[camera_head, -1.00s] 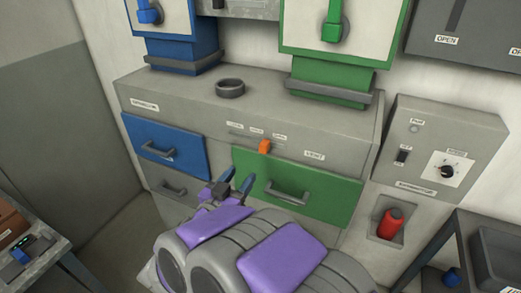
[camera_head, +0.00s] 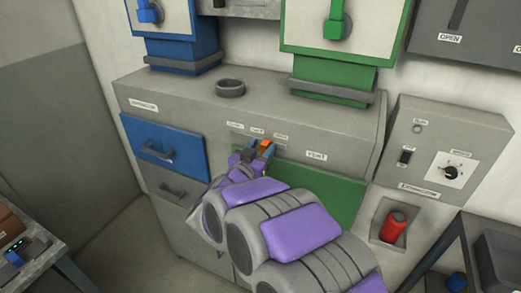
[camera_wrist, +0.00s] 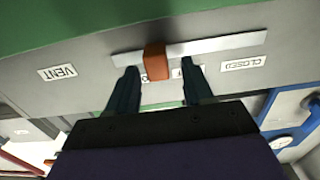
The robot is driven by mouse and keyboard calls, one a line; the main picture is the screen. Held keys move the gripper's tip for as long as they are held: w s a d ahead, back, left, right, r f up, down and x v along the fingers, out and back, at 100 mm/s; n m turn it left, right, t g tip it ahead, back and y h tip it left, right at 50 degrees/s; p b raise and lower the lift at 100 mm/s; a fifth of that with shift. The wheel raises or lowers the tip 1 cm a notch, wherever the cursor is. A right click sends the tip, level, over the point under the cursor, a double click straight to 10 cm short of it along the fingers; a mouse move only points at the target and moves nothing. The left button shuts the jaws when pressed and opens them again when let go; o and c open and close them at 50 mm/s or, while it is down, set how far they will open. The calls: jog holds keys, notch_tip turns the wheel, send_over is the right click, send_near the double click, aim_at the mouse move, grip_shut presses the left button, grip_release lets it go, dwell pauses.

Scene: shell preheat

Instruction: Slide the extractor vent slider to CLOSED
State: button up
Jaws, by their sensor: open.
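My gripper (camera_head: 258,148) is at the track. In the wrist view its open fingers (camera_wrist: 160,68) are either side of the knob, with visible gaps. Whether the tips reach past its face I cannot tell.
A blue drawer (camera_head: 165,148) is left of my arm and a green drawer (camera_head: 325,192) lies partly behind it. A dark ring (camera_head: 230,88) rests on the cabinet top. A control box with a dial (camera_head: 452,172) and a red object (camera_head: 394,226) are to the right.

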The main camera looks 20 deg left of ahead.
grip_shut()
dwell(0.4)
